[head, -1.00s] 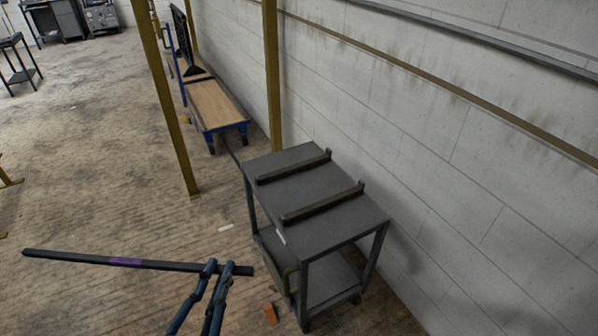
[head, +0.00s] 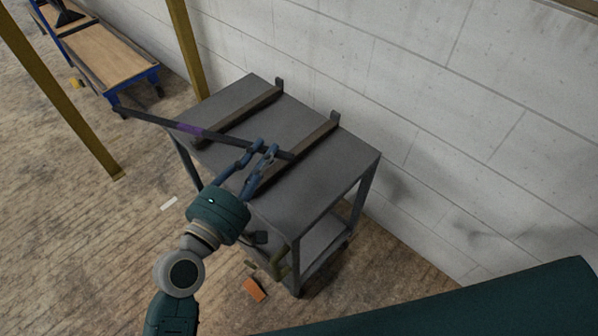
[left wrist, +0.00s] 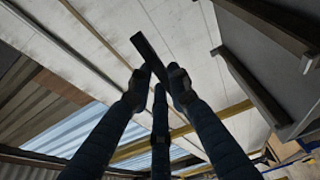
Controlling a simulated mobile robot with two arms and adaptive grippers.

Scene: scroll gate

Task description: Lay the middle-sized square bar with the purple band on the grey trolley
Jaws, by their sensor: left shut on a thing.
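The dark square bar with the purple band (head: 188,129) is held by my left gripper (head: 263,149) near its right end. It slants across above the grey trolley (head: 325,178), and its far left end reaches out past the trolley's left edge. I cannot tell whether the bar touches the rails. Two dark rails (head: 241,116) with upturned ends at the wall side lie across the trolley top. In the left wrist view the bar's end (left wrist: 148,50) shows between the shut fingers, and the trolley top (left wrist: 252,82) is at the right. My right gripper is not in view.
A white block wall (head: 440,130) stands close behind the trolley. Yellow posts (head: 65,95) stand at the left, with a blue-framed wooden cart (head: 110,58) behind. An orange piece (head: 254,290) lies on the floor by the trolley. The floor at the left is mostly clear.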

